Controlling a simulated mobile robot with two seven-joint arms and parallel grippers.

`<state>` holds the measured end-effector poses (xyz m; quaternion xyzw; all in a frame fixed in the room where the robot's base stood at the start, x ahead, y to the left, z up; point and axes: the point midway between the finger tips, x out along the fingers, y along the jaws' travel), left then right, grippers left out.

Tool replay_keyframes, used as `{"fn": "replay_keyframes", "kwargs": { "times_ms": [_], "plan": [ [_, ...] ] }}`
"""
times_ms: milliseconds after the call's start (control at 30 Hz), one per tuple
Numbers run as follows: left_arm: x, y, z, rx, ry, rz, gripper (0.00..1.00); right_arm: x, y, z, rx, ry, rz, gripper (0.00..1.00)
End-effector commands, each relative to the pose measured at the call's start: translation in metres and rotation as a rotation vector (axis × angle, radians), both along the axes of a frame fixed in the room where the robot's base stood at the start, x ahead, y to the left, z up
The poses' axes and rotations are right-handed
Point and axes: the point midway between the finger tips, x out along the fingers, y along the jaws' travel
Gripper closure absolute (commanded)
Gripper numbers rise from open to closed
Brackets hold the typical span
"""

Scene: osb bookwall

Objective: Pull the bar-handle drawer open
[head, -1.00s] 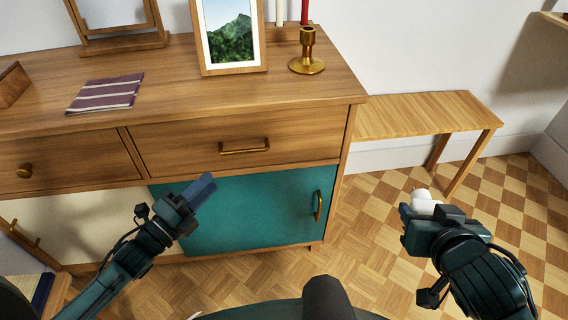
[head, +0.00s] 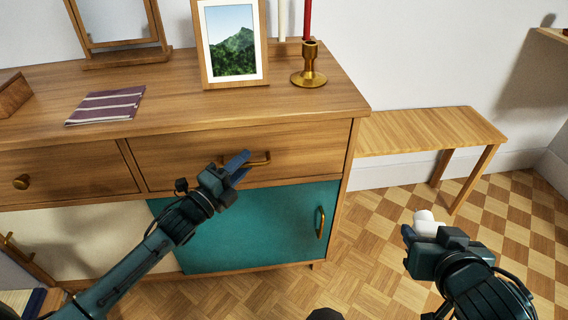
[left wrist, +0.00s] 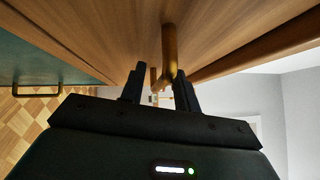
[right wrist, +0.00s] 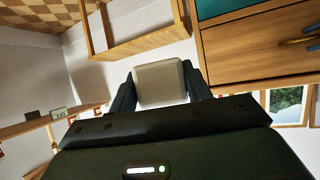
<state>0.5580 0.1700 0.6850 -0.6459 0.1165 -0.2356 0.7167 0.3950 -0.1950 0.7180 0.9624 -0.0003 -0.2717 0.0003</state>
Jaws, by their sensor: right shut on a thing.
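The drawer with the brass bar handle (head: 262,158) is the wide wooden drawer (head: 310,145) at the upper right of the cabinet; its front looks flush, so it is closed. My left gripper (head: 238,166) is at the handle, with its fingers overlapping it in the head view. In the left wrist view its fingers (left wrist: 159,88) are apart, and the handle (left wrist: 170,50) shows between them, closer to the right finger. Contact cannot be told. My right gripper (head: 424,228) is shut on a white block (right wrist: 160,82), well right of the cabinet.
A brass candlestick (head: 309,70), a framed picture (head: 264,80) and a striped cloth (head: 105,106) are on the cabinet top. A teal door (head: 270,225) is below the drawer. A round-knob drawer (head: 70,170) is to the left. A wooden bench (head: 430,128) stands right. Floor in front is clear.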

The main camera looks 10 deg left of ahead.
Motion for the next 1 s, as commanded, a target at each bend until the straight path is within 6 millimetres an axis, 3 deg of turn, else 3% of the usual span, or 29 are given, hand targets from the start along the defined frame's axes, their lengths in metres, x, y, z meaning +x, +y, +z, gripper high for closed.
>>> {"fn": "replay_keyframes", "kwargs": {
  "times_ms": [167,567,1000],
  "plan": [
    [0.0,0.0,0.0001,-0.001,0.0,0.0,0.68,0.0,0.0001,0.0004,0.0,-0.001,0.0,0.79],
    [-0.0002,0.0001,0.0002,-0.001,0.0,0.0,1.0,0.0001,0.0001,0.0004,0.0,-0.001,0.0,0.79],
    [-0.0003,0.0001,0.0002,-0.001,0.0,0.0,1.0,0.0,0.0001,0.0004,0.0,-0.001,0.0,0.79]
  ]
}}
